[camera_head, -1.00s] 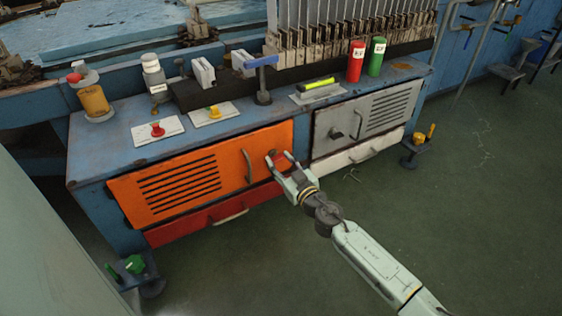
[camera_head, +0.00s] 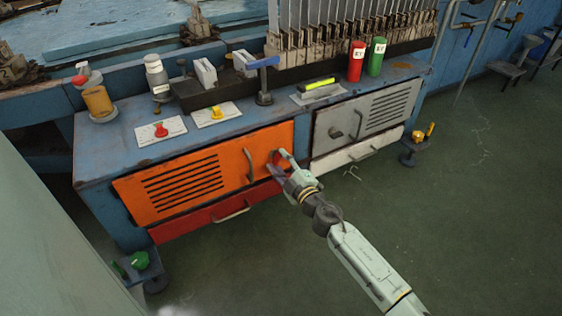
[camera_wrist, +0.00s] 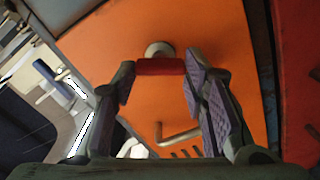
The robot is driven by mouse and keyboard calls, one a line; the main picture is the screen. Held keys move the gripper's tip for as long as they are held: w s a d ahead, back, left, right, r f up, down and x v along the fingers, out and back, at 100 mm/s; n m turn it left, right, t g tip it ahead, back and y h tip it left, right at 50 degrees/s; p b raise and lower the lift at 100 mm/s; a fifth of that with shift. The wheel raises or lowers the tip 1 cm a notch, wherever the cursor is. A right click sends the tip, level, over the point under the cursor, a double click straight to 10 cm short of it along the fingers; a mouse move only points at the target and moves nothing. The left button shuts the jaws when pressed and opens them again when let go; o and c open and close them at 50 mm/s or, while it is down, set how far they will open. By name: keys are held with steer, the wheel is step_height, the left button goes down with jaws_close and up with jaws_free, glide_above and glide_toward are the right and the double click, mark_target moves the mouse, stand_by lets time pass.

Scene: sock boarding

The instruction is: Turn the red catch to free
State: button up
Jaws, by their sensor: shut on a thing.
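The red catch (camera_wrist: 160,67) is a short red bar on a round pale metal boss on the orange door (camera_head: 195,178). In the wrist view it lies level across the picture, between the fingertips of my gripper (camera_wrist: 159,73). My gripper is shut on its two ends, with the pads on either side. The orange door looks closed, flush with the cabinet front.
The door's bar handle (camera_head: 249,166) stands just left of my gripper. A red drawer (camera_head: 200,220) lies below, and a grey door (camera_head: 375,112) is to the right. The bench top (camera_head: 110,150) holds a red knob (camera_head: 160,130) and a yellow knob (camera_head: 216,112) on white plates. The floor in front is clear.

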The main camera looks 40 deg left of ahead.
steer(key=n, duration=0.5)
steer(key=shift+f+n, duration=0.1)
steer(key=shift+n, duration=0.3)
stand_by(0.4)
steer(key=o, duration=1.2)
steer(key=shift+c, duration=0.2)
steer(key=v, duration=0.7)
steer(key=shift+d, duration=0.2)
steer(key=shift+s, duration=0.1)
